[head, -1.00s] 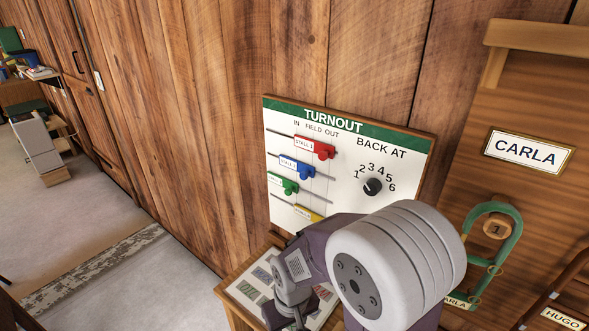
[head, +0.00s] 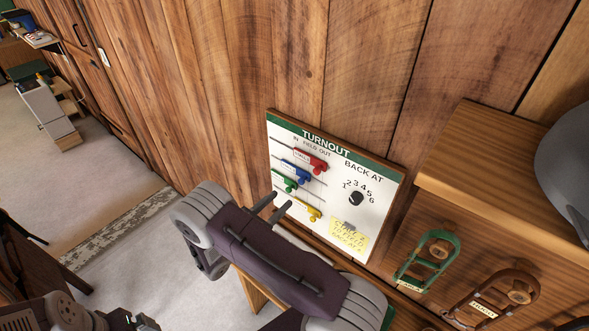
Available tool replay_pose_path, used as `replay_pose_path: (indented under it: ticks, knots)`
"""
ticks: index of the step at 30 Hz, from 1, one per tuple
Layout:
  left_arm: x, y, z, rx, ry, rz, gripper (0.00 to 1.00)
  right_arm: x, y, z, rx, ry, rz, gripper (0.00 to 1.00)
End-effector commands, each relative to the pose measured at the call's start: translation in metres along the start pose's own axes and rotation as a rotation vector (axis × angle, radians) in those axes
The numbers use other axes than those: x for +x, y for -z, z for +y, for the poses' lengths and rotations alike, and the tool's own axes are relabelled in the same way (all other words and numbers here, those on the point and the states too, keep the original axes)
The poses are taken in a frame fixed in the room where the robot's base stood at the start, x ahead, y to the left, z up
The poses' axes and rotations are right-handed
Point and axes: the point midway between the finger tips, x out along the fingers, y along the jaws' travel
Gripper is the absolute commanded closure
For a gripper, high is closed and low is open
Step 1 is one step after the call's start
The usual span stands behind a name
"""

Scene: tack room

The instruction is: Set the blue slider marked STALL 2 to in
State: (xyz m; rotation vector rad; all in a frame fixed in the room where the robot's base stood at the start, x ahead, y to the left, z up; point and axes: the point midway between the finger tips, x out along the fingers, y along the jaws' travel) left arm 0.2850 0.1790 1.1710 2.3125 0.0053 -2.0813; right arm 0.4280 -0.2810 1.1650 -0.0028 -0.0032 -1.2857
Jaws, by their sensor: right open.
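The white TURNOUT board (head: 325,190) leans against the plank wall, with IN, FIELD and OUT printed above its slider rails. The blue slider (head: 302,179) is the second from the top, with a small label on its left that is too small to read now. Its knob sits between the red and green knobs, apparently about mid-rail, near FIELD. My right gripper (head: 282,201) is open and empty, its two fingers pointing at the board just below and left of the sliders, apart from the blue knob. My left gripper is out of view.
Close by are the red slider (head: 316,165), green slider (head: 290,185) and yellow slider (head: 314,213). A black dial (head: 356,198) and a yellow note (head: 348,236) are on the board's right. A wooden ledge (head: 510,190) juts out at right, above hanging halters.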

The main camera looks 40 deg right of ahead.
Motion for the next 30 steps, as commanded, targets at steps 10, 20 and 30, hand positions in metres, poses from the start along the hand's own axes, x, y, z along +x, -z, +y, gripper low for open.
replay_pose_path:
  ticks: [10,20,30]
  knots:
    - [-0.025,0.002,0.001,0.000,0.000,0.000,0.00,0.043,-0.003,-0.002,-0.002,0.008,0.002,0.58]
    - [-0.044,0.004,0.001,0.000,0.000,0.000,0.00,0.090,0.001,-0.001,0.001,0.004,0.003,0.58]
    - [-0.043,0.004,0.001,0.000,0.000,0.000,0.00,0.091,0.003,-0.001,0.002,0.003,0.003,0.80]
